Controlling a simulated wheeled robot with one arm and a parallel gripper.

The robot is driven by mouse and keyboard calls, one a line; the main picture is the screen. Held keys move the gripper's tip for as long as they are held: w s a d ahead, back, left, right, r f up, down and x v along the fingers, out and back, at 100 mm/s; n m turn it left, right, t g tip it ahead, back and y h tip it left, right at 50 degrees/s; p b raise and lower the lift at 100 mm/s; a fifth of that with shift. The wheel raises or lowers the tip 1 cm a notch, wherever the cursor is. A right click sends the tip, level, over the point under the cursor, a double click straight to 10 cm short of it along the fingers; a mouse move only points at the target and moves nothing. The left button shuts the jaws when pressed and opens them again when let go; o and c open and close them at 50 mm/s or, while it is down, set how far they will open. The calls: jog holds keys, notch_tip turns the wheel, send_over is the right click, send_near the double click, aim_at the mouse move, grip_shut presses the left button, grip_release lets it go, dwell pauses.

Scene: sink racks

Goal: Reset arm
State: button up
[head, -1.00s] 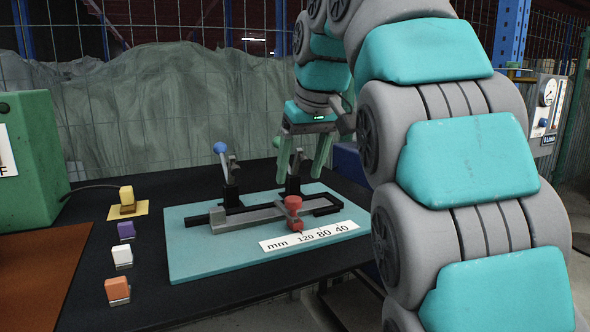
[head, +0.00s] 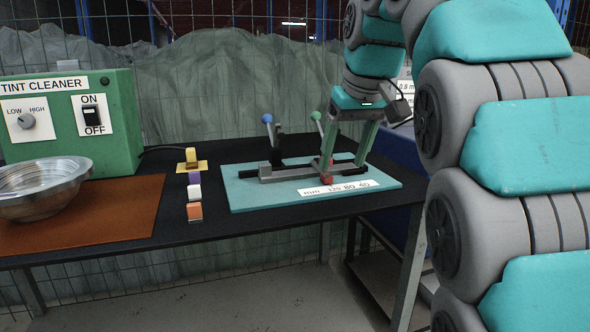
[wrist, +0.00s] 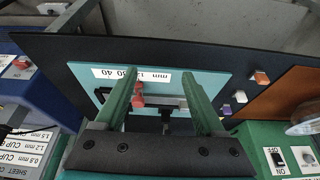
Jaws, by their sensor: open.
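My gripper (head: 345,166) is open and empty, pointing down over the right part of a teal board (head: 245,200). In the wrist view, its two green fingers (wrist: 158,76) are spread wide. A red slider piece (head: 326,180) sits on the black and grey rail (head: 290,173) on the board. One finger overlaps the red piece in the head view; I cannot tell whether they touch. The red piece also shows beside the left finger in the wrist view (wrist: 138,97). Two clamp levers stand behind the rail, one with a blue knob (head: 267,118) and one with a green knob (head: 316,116).
A white mm scale (head: 340,187) lies at the board's front. Yellow (head: 191,156), purple (head: 194,178), white (head: 194,192) and orange (head: 195,211) blocks stand left of it. A metal bowl (head: 40,190), brown mat (head: 110,215) and green Tint Cleaner box (head: 110,130) are further left.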

jog(key=s+d+f+m+g, duration=0.1)
jog(key=s+d+f+g, duration=0.2)
jog(key=s+f, duration=1.3)
jog(key=s+d+f+m+g+h, duration=0.1)
jog(key=s+d+f+m+g, duration=0.1)
jog(key=s+f, duration=1.4)
notch_tip(320, 180, down, 3)
jog(key=shift+s+d+r+g, duration=0.15)
jog(key=shift+s+d+g, duration=0.1)
jog(key=shift+d+g, duration=0.35)
